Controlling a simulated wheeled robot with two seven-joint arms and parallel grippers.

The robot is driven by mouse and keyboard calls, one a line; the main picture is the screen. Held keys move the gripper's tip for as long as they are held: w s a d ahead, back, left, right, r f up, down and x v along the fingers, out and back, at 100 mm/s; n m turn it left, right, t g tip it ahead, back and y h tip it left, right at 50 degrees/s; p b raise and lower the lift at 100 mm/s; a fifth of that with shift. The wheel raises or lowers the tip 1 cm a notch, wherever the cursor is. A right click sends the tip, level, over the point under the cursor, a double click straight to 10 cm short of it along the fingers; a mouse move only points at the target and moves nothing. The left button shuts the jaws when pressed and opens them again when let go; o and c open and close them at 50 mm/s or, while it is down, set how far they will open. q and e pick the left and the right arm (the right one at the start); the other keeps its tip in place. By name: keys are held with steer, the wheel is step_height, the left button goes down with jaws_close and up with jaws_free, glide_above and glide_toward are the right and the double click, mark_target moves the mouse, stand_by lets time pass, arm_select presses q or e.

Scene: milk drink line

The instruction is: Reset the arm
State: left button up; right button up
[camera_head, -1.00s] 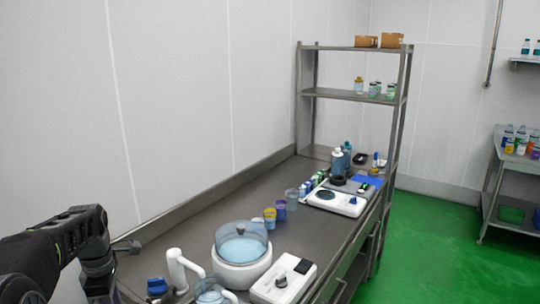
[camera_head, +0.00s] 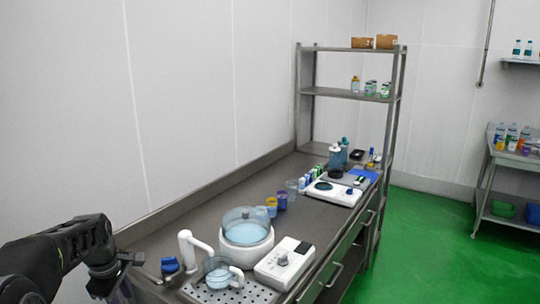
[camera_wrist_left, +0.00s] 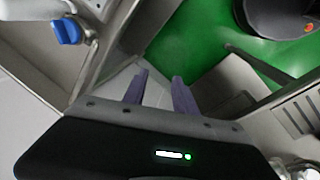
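My left arm comes in at the lower left of the head view, with its gripper (camera_head: 124,291) pointing down by the near left corner of the steel counter (camera_head: 195,220). The gripper is partly cut off by the frame's bottom. In the left wrist view its two purple-grey fingers (camera_wrist_left: 160,92) stand apart with nothing between them, so it is open and empty. The green floor and a pale surface show beyond the fingertips. My right arm and gripper are in neither view.
Near the gripper are a blue-handled tap (camera_head: 170,265), a white spout (camera_head: 192,248), a jug (camera_head: 217,274) on a slotted drip tray (camera_head: 232,294), a lidded bowl machine (camera_head: 246,236) and a white control box (camera_head: 284,262). Cups and a scale (camera_head: 335,192) stand farther back.

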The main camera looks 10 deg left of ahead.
arm_select(q)
steer(key=d+f+m+t+h, duration=0.2)
steer(key=d+f+m, duration=1)
steer(key=d+f, duration=0.8)
steer(key=s+d+f+m+g+h, duration=0.1)
steer(key=s+d+f, duration=0.4)
steer(key=s, duration=0.4)
steer(key=s+d+f+m+g+h, duration=0.1)
steer(key=s+d+f, duration=0.4)
steer(key=s, duration=0.4)
steer(key=s+d+f+m+g+b, duration=0.1)
steer(key=s+d+f+m, duration=0.1)
steer(key=s+d+f, duration=0.3)
steer(key=s, duration=0.4)
steer(key=shift+g+h, duration=0.4)
steer(key=shift+w, duration=0.1)
stand_by(2.8)
